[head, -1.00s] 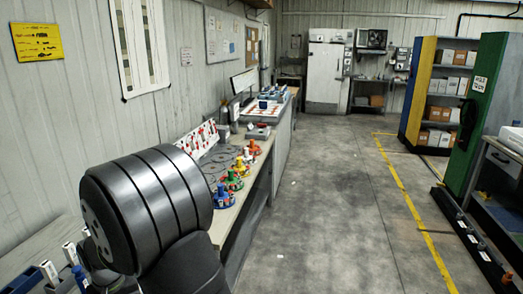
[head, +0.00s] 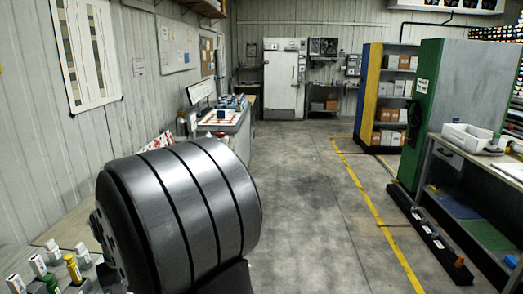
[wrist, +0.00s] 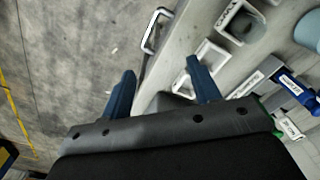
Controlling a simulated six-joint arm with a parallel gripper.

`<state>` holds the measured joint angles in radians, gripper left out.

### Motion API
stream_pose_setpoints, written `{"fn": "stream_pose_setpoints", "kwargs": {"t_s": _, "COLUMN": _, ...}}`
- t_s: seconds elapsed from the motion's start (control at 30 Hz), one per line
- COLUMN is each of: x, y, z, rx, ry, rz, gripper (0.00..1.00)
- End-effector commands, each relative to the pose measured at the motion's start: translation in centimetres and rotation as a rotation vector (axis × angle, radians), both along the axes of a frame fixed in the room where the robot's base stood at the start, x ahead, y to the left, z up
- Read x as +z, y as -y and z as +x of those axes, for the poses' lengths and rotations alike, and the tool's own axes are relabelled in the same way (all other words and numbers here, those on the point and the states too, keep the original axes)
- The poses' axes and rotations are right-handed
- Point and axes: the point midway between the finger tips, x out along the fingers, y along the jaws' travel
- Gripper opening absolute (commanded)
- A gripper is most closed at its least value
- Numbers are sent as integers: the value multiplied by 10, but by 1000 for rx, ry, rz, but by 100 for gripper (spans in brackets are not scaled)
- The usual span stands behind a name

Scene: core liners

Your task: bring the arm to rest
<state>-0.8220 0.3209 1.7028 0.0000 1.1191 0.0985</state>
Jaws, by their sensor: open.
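My gripper (wrist: 162,88) shows in the wrist view with its two blue fingers spread apart and nothing between them. It hangs over the edge of a grey bench (wrist: 180,45), with floor to the left. My gripper is not in the head view. There, a thick, dark grey banded part of my arm (head: 185,215) fills the lower left and hides much of the bench behind it.
In the wrist view, white square holders (wrist: 207,60), a blue-and-white labelled item (wrist: 290,85) and a metal handle (wrist: 155,30) are close to the fingers. In the head view, open floor (head: 310,200) lies right of my arm, before a side bench (head: 480,165).

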Motion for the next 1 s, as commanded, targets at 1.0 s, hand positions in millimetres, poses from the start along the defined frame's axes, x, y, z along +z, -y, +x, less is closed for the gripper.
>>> {"fn": "stream_pose_setpoints", "kwargs": {"t_s": 1.0, "x": -99, "y": 125, "z": 127, "rx": -335, "ry": -1, "rz": 0, "gripper": 56}}
